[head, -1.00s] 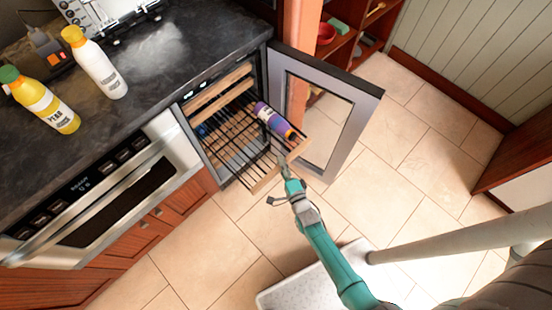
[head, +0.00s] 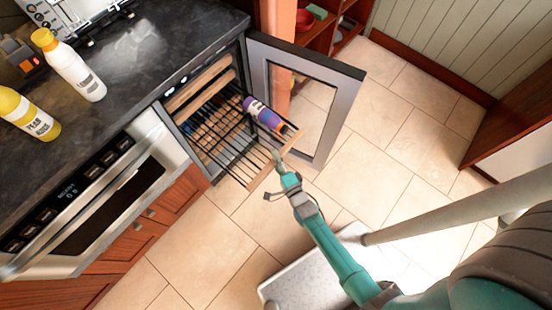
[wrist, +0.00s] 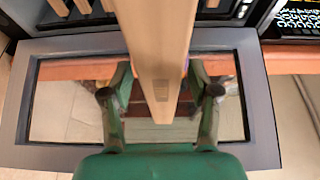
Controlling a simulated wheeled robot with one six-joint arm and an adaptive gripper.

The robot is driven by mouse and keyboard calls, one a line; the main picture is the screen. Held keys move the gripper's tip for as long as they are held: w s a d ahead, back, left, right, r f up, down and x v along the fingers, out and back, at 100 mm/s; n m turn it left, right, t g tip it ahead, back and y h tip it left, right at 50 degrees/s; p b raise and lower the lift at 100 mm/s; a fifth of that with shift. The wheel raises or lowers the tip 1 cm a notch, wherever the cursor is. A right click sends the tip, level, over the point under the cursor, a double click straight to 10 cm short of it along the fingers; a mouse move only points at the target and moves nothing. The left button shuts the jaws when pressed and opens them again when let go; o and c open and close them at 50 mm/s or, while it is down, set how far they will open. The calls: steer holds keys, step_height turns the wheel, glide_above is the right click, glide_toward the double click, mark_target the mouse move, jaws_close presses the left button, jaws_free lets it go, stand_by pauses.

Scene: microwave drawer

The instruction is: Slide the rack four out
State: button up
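The wine cooler (head: 170,101) is open, and one wire rack (head: 217,148) with a light wooden front bar (head: 265,173) sticks well out of it. I cannot confirm its number. A purple bottle (head: 262,113) lies on the rack's right side. My gripper (head: 276,158) is at the front bar, right of its middle. In the wrist view, my gripper's two fingers (wrist: 160,85) stand apart on either side of the front bar (wrist: 153,50), with gaps visible beside it. The fingertips' contact with the bar is hard to see.
The cooler's glass door (head: 345,105) stands open to the right of the rack. Other wooden-fronted racks (head: 200,88) stay inside, above. An oven (head: 110,185) is at left, below a dark counter (head: 150,40) with bottles. The tiled floor ahead is clear.

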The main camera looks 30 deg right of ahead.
steer(key=s, duration=1.2)
steer(key=shift+a, duration=0.45)
